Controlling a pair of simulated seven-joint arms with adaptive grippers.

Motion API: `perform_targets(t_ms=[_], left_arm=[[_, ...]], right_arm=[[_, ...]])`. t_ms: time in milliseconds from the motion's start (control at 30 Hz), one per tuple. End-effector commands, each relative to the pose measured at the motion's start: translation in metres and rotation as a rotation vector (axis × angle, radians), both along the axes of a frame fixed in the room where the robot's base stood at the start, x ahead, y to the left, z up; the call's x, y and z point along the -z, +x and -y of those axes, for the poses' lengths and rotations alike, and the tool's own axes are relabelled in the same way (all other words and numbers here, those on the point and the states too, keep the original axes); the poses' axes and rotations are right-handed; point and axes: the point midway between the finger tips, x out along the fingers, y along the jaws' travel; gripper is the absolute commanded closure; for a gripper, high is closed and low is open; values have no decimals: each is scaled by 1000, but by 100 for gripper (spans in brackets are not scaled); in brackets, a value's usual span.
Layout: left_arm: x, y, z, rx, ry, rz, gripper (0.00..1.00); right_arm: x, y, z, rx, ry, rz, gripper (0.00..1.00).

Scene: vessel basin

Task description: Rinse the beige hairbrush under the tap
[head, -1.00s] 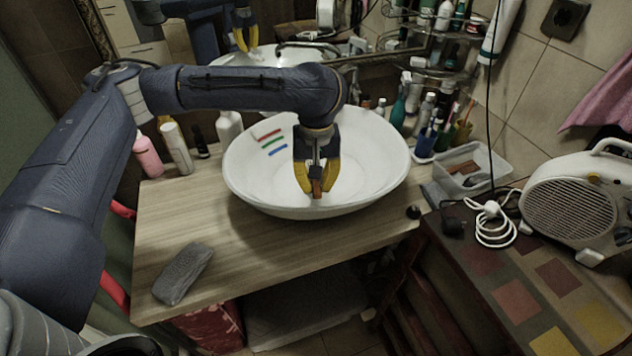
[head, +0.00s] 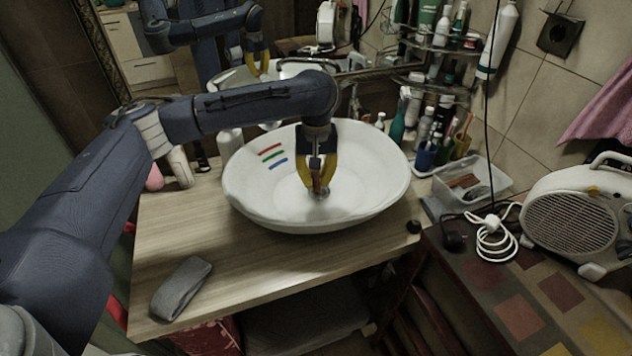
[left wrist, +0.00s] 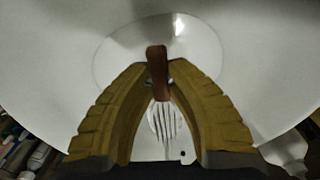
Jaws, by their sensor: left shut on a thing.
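My left gripper (head: 318,180) is inside the white basin (head: 245,185), above its bottom. Its yellow fingers are shut on the hairbrush (left wrist: 157,66), whose brown handle end shows between the fingertips in the left wrist view. A pale, ridged oval part (left wrist: 165,122) shows between the fingers there and looks like the brush head. In the head view only a small brown bit of the brush shows, and the fingers hide most of it. I cannot clearly make out the tap or any running water. My right gripper is not in view.
The wooden counter (head: 235,270) is clear in front of the basin, except for a grey oblong block (head: 180,288) at left. Bottles stand behind left. Toiletries and a clear plastic box (head: 490,185) are at right, beside a white heater (head: 575,212) and cable.

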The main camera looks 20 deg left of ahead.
Motion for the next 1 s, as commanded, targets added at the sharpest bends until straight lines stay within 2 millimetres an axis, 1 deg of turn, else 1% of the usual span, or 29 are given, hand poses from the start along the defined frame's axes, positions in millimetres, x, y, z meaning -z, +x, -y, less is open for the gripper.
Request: perform_targets(t_ms=[300,500,700,1000], left_arm=[[5,25,-7,-3,1,0,100],[8,39,-11,-2,1,0,100],[10,47,-13,-1,0,-1,100],[11,52,-15,0,1,0,100]], right_arm=[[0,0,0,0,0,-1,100],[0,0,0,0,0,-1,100],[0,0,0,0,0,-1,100],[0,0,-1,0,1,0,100]])
